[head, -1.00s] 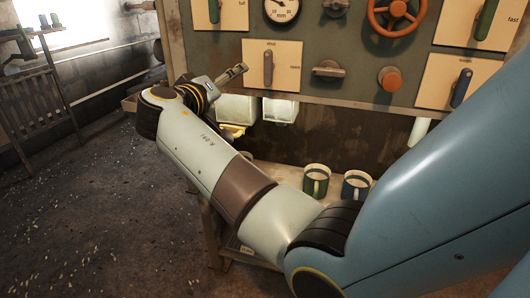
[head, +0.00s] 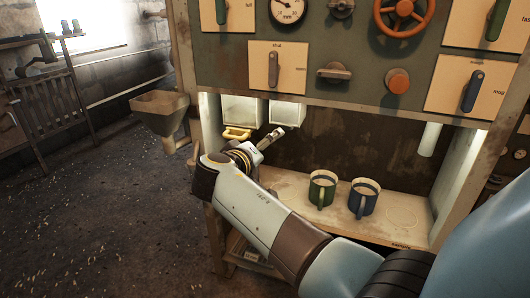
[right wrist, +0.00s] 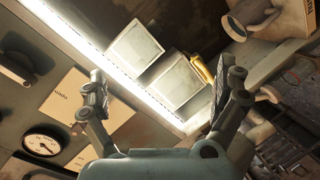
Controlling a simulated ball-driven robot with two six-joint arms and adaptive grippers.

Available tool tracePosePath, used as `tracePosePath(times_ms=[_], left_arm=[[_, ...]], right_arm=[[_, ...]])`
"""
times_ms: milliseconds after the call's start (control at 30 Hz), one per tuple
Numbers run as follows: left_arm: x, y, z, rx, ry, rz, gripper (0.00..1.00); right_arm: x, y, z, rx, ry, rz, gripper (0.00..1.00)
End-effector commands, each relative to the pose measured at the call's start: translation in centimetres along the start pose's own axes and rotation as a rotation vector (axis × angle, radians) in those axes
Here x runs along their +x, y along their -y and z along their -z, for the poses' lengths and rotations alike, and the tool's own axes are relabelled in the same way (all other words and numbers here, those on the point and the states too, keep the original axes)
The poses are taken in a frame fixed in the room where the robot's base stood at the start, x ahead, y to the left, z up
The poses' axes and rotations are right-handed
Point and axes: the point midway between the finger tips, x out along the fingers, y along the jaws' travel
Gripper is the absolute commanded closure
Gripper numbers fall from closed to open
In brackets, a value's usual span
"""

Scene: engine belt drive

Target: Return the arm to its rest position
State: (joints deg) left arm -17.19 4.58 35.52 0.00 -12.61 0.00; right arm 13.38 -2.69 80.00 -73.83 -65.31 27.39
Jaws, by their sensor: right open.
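My right arm (head: 255,205), pale grey-blue with a brown band, comes in from the lower right in the head view and reaches toward the left end of the bench. Its gripper (head: 272,138) is in front of the open bay, below the control panel and near two white boxes. In the right wrist view my right gripper (right wrist: 163,90) has its two dark fingers spread wide, with nothing held between them. My left arm and gripper are not in view.
The control panel (head: 335,110) hangs above the bay, with levers, knobs and a red wheel (head: 402,15). A green mug (head: 321,187) and a blue mug (head: 362,198) stand on the bench (head: 400,232). A hopper (head: 160,110) is at the left; the floor there is open.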

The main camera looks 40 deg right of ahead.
Motion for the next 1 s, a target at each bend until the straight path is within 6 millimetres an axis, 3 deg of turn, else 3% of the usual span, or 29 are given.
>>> tracePosePath(times_ms=[533,633,767,867,1000], left_arm=[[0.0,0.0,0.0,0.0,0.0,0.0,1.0],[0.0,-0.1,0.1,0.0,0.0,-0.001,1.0],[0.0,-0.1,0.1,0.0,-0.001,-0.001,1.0],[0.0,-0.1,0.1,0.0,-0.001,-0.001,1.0],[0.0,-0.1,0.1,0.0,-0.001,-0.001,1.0]], right_arm=[[0.0,0.0,-0.1,-0.001,0.0,0.001,0.0],[0.0,0.4,-1.4,-0.02,0.01,0.004,0.0],[0.3,2.2,-7.4,-0.112,0.061,0.025,0.0],[0.3,5.5,-14.5,-0.2,0.131,0.114,0.0],[-0.8,10.3,-25.4,-0.315,0.233,0.294,0.0]])
